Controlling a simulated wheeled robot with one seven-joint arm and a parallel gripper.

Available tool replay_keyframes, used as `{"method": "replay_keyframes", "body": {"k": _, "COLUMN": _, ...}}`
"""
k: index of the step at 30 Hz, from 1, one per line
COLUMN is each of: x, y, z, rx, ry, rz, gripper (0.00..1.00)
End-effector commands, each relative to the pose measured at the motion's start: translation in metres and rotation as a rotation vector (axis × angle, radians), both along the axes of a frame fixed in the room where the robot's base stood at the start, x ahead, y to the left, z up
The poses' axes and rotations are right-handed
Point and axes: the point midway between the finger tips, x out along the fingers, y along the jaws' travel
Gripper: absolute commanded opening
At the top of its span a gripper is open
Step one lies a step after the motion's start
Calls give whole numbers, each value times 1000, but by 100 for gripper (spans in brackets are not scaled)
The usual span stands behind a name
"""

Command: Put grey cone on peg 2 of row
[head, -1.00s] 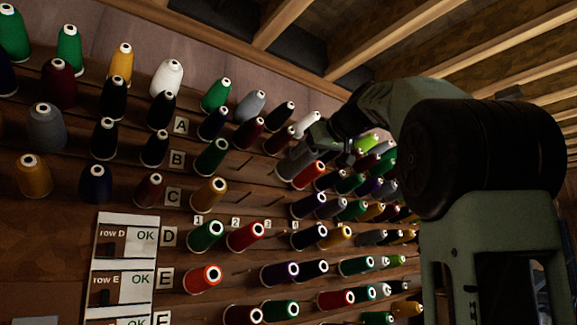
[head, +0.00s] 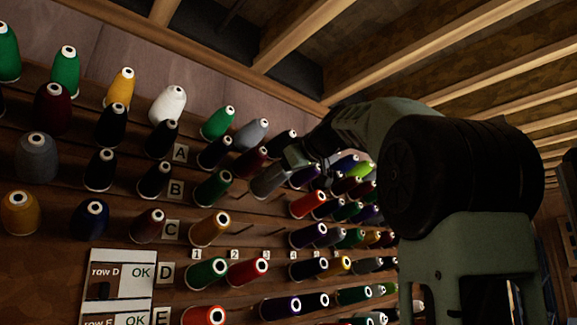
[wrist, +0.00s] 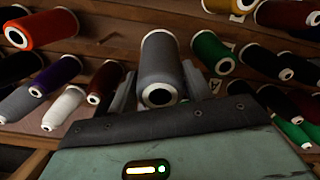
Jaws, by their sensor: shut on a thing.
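My gripper (head: 284,168) is shut on a grey cone (head: 268,182) in the head view, in front of the thread wall beside row B. The wrist view shows the grey cone (wrist: 160,62) between the two fingers, its white-ringed end towards the camera. In the head view the cone is right of the green cone (head: 213,188) in row B, its lower end near bare pegs. I cannot tell whether it touches a peg. Row labels A (head: 180,153), B (head: 175,188), C (head: 172,230) and number tag 2 (head: 234,254) are readable.
A gold cone (head: 210,228) stands in row C, with bare pegs to its right. A dark red cone (head: 250,161) and a red cone (head: 307,204) are close to the held cone. Another grey cone (head: 250,135) sits higher up. A row card (head: 121,274) hangs lower left.

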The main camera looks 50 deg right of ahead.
Motion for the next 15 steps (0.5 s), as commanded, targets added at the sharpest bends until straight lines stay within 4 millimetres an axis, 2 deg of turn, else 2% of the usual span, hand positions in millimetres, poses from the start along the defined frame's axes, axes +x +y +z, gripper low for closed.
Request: {"method": "replay_keyframes", "body": {"k": 15, "x": 47, "y": -12, "z": -9, "rx": 2, "ry": 0, "rz": -1, "gripper": 30}}
